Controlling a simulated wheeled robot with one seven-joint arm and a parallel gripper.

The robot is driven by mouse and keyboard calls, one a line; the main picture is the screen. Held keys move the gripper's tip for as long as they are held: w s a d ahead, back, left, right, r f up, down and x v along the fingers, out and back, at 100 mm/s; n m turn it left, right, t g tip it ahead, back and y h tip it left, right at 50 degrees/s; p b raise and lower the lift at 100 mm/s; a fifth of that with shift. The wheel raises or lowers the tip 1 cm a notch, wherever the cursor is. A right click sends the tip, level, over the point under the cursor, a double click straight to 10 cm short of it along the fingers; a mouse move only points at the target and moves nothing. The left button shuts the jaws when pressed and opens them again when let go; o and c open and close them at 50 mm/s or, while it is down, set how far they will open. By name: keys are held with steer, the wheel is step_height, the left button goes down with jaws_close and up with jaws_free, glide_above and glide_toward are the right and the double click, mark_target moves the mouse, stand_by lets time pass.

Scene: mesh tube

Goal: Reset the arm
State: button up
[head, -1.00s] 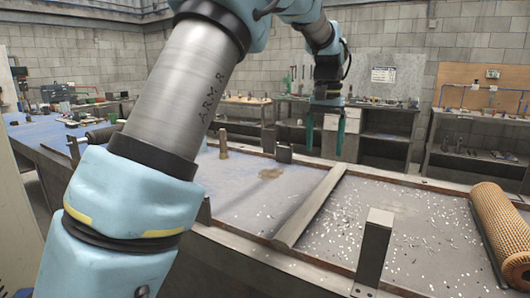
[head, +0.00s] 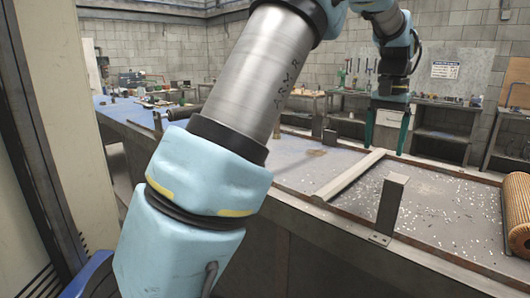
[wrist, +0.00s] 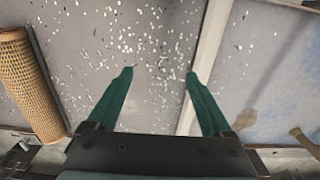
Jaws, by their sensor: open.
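My gripper (head: 387,130) hangs from my raised blue-and-grey arm above the workbench, fingers pointing down. Its two green fingers are apart with nothing between them. In the wrist view my gripper (wrist: 158,88) is open over the grey bench top strewn with white flecks. A tan mesh tube (head: 518,215) lies at the right edge of the head view, partly cut off. The mesh tube also shows at the left of the wrist view (wrist: 30,88), well apart from the fingers.
The workbench (head: 440,205) has a raised divider bar (head: 350,175) across it and an upright metal bracket (head: 390,205) on its front edge. A brown cylindrical piece (wrist: 303,138) stands past the divider. A tall pale panel (head: 40,120) is close on the left. More benches line the back wall.

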steer(key=a+f+n, duration=0.1)
steer(key=a+f, duration=0.1)
steer(key=a, duration=0.5)
steer(key=a+f+n, duration=0.1)
steer(key=a+f, duration=0.2)
steer(key=a, duration=0.4)
steer(key=w+a+f+n, duration=0.1)
steer(key=a+f, duration=0.1)
steer(key=a, duration=0.4)
steer(key=shift+a+f+n+t, duration=0.25)
steer(key=shift+a+n+t, duration=0.05)
steer(key=shift+a+n, duration=0.1)
steer(key=s+a+f+n, duration=0.1)
steer(key=s+a+f, duration=0.2)
steer(key=s+a, duration=0.2)
steer(key=s+a+f+n+t, duration=0.1)
steer(key=s+a+f, duration=0.3)
steer(key=a, duration=0.6)
steer(key=shift+s+a+n, duration=0.15)
steer(key=shift+s+n, duration=0.55)
steer(key=shift+s, duration=0.55)
